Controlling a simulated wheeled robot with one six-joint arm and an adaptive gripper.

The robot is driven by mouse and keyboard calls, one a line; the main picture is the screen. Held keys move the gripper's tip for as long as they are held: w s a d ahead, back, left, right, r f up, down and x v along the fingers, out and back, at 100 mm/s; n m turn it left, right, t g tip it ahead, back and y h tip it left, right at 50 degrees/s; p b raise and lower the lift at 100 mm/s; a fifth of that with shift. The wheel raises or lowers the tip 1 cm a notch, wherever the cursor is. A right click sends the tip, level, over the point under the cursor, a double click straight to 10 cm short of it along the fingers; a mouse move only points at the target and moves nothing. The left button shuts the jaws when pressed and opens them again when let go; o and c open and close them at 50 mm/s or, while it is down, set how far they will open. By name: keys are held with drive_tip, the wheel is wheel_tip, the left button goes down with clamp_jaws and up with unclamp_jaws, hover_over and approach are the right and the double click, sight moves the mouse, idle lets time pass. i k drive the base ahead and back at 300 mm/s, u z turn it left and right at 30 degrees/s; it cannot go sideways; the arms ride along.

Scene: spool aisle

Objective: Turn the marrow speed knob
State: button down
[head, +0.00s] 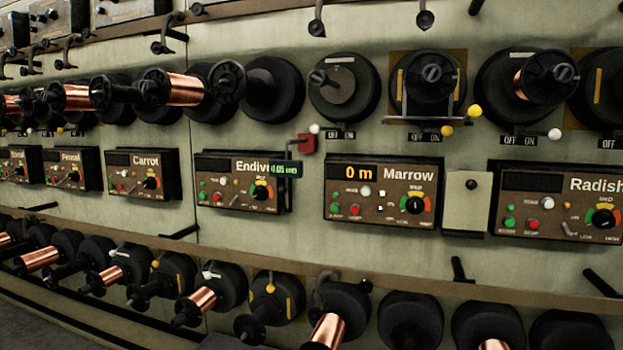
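The Marrow panel (381,222) is a dark brown box on the wall, right of the middle in the head view. Its lit display (352,172) reads "0 m" in orange, beside the white word Marrow. The Marrow speed knob (414,204) is small, round and black, at the panel's right side. A coloured scale of green, yellow and red curves around it. The knob's exact setting is too small to read. Green and red buttons and a pale button sit to the left of the knob. My gripper is not in view, and nothing covers the knob.
The Endive panel (239,205) is to the left, with a small green-lit readout (285,169) on a bracket by its right edge. The Radish panel (545,232) is to the right, past a pale plate (467,218). Spool rows run above and below, with rods and hooks jutting out.

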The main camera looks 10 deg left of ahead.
sight(415, 205)
drive_tip(key=k, duration=0.5)
drive_tip(key=u, duration=0.95)
drive_tip(key=i, duration=1)
drive_tip(key=z, duration=1.25)
